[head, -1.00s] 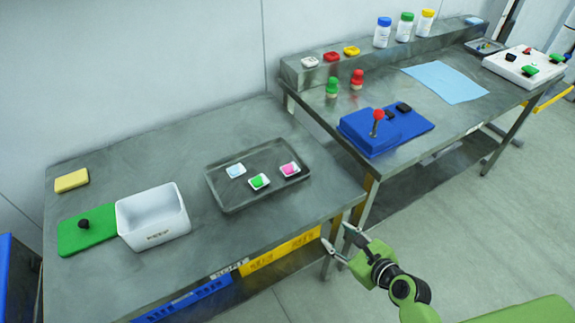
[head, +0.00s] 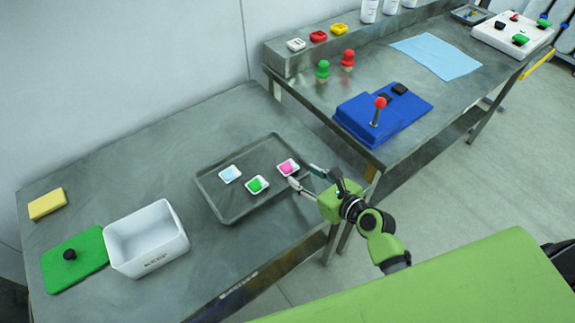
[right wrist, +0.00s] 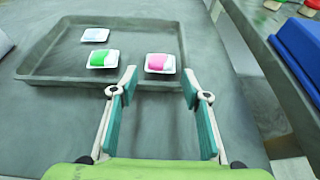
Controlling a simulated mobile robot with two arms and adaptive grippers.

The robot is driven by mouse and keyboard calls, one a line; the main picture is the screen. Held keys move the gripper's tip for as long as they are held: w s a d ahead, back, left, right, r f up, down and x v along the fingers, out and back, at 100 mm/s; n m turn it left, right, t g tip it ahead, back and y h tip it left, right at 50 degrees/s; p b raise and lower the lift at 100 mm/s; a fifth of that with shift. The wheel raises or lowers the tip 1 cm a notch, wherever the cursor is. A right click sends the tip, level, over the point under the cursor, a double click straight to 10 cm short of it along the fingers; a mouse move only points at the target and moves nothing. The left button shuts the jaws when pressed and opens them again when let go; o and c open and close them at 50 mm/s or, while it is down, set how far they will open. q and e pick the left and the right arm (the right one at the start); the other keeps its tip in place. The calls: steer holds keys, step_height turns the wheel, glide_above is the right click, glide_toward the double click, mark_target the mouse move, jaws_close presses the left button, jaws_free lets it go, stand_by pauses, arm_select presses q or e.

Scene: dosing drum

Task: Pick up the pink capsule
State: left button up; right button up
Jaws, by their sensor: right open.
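The pink capsule (head: 287,167) lies in a small white dish at the right end of the grey tray (head: 210,203). In the right wrist view the pink capsule (right wrist: 157,62) shows ahead of my fingertips, between their lines. My right gripper (head: 302,177) is open and empty beside the tray's right edge, close to the pink capsule's dish but apart from it; it also shows in the right wrist view (right wrist: 160,84). A green capsule (head: 255,184) and a pale blue one (head: 230,173) lie in their own dishes in the same tray. My left gripper is out of view.
A white bin (head: 147,238), a green board with a black knob (head: 72,262) and a yellow sponge (head: 47,204) stand left of the tray. A second table to the right carries a blue joystick box (head: 365,125) and green and red pegs.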

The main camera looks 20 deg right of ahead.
mark_target(291, 169)
steer(key=x, duration=0.2)
steer(key=shift+w+a+f, duration=0.1)
steer(key=shift+w, duration=0.15)
steer(key=shift+x, duration=0.85)
steer(key=x, duration=0.3)
steer(key=shift+f, duration=0.4)
steer(key=shift+w+f, duration=0.15)
steer(key=shift+w, duration=0.1)
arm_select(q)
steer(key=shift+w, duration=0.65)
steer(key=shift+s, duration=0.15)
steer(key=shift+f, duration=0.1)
arm_select(e)
steer(key=c, duration=0.6)
